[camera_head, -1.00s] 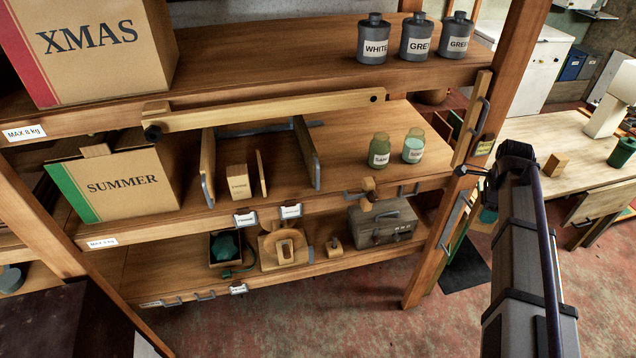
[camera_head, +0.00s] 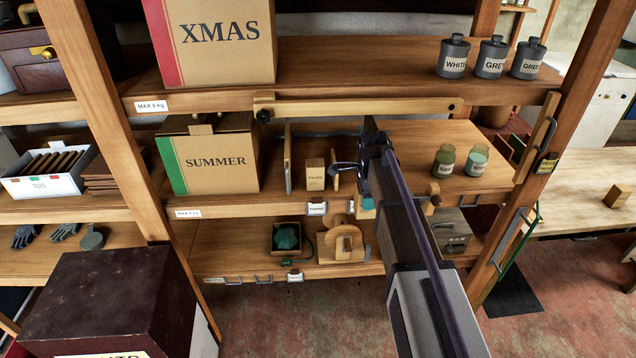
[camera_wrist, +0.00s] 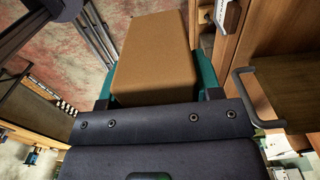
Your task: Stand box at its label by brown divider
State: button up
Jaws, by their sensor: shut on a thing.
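My gripper (camera_wrist: 157,84) is shut on a plain brown box (camera_wrist: 155,50), which sits between its teal fingers in the wrist view. In the head view my gripper (camera_head: 366,198) is at the front of the middle shelf, and my arm hides most of it and the held box. A small labelled tan box (camera_head: 315,174) stands upright on that shelf. Just right of it is a thin brown divider (camera_head: 335,177), partly covered by my wrist. A taller divider (camera_head: 288,158) stands to its left. A white label (camera_head: 317,208) hangs on the shelf edge below the small box.
The SUMMER box (camera_head: 215,163) stands at the left of the middle shelf. Two jars, one of them green (camera_head: 444,161), stand to the right. A wooden bar (camera_head: 360,106) crosses above the shelf front. The lower shelf holds a wooden reel (camera_head: 340,243).

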jog(key=shift+w, duration=0.15)
jog(key=w+f+b, duration=0.1)
jog(key=w, duration=0.5)
jog(key=w+f+b, duration=0.1)
jog(key=w, duration=0.5)
jog(key=w+f+b, duration=0.2)
jog(key=w, duration=0.3)
jog(key=shift+w, duration=0.4)
jog(key=shift+r, duration=0.25)
jog(key=shift+c, duration=0.3)
jog(key=shift+f, duration=0.15)
jog(key=o, duration=1.1)
